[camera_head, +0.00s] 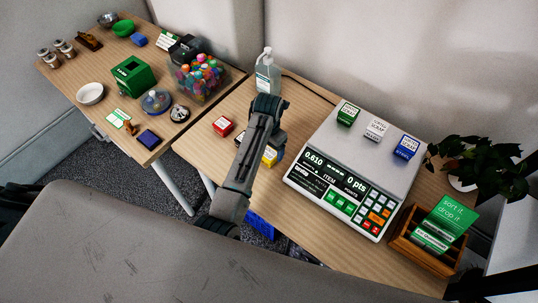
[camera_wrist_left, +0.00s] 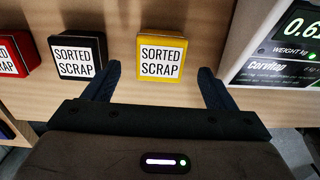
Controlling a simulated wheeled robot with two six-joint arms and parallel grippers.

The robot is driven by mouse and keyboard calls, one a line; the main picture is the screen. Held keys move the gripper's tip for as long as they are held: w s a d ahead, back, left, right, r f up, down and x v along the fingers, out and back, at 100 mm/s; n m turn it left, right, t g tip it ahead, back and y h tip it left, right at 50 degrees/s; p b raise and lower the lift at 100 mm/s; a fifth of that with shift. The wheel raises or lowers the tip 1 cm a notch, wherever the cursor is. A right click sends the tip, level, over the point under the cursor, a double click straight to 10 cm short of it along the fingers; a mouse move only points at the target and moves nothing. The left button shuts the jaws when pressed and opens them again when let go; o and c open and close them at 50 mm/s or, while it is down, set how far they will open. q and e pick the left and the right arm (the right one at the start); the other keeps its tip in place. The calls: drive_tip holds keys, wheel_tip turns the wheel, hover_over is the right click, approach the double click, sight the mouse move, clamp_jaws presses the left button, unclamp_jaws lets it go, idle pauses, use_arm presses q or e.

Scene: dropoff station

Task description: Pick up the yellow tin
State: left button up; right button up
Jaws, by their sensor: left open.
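The yellow tin (camera_head: 269,157) stands on the wooden table to the left of the scale, partly hidden by my left arm. In the left wrist view, the yellow tin (camera_wrist_left: 161,56) shows its white "SORTED SCRAP" label. My right gripper is not in view.
A black tin (camera_wrist_left: 77,55) and a red tin (camera_head: 222,126) stand to the left. The scale (camera_head: 330,190) is close on the right, with green, white and blue tins on it. A sanitizer bottle (camera_head: 267,75) stands behind. The table's front edge is close.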

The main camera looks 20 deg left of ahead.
sight(269, 153)
use_arm(q)
wheel_tip(269, 153, down, 3)
drive_tip(key=shift+w+d+f+p, duration=0.1)
drive_tip(key=shift+f+p, duration=0.1)
drive_tip(key=shift+p, duration=0.45)
drive_tip(key=shift+f, duration=0.6)
drive_tip(key=c, duration=1.2)
drive_tip(key=shift+r, duration=0.1)
drive_tip(key=shift+c, duration=0.2)
